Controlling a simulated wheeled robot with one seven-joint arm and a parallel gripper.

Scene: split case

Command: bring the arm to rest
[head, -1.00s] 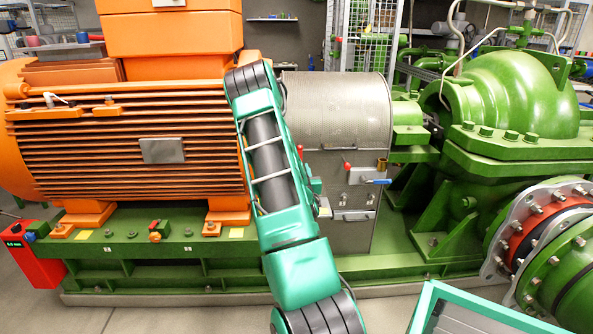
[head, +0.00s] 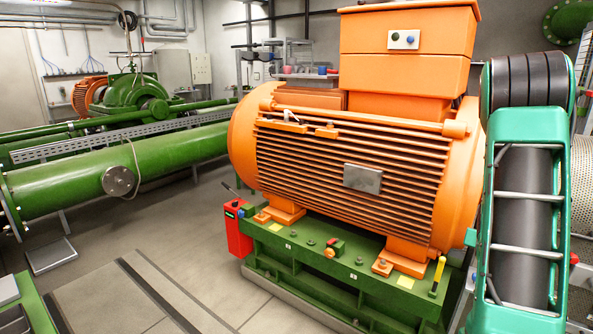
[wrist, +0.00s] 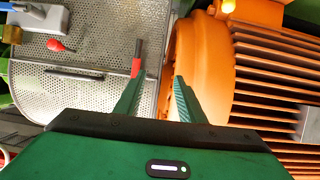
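My arm (head: 525,200) stands at the right edge of the head view, in front of the right end of the orange motor (head: 340,190). My gripper shows only in the wrist view (wrist: 159,85). Its two green fingers are apart, with nothing seen held between them. The motor's rounded end (wrist: 200,75) is behind the right finger. A perforated grey guard (wrist: 95,60) is behind the left finger. A thin grey rod with a red part (wrist: 136,66) shows right at the left fingertip; I cannot tell whether they touch.
A red box (head: 238,230) stands at the left end of the green base frame (head: 300,250). A yellow-handled item (head: 438,275) stands on that frame's right end. A large green pipe (head: 130,175) runs at the left. The floor (head: 180,270) in front of the motor is clear.

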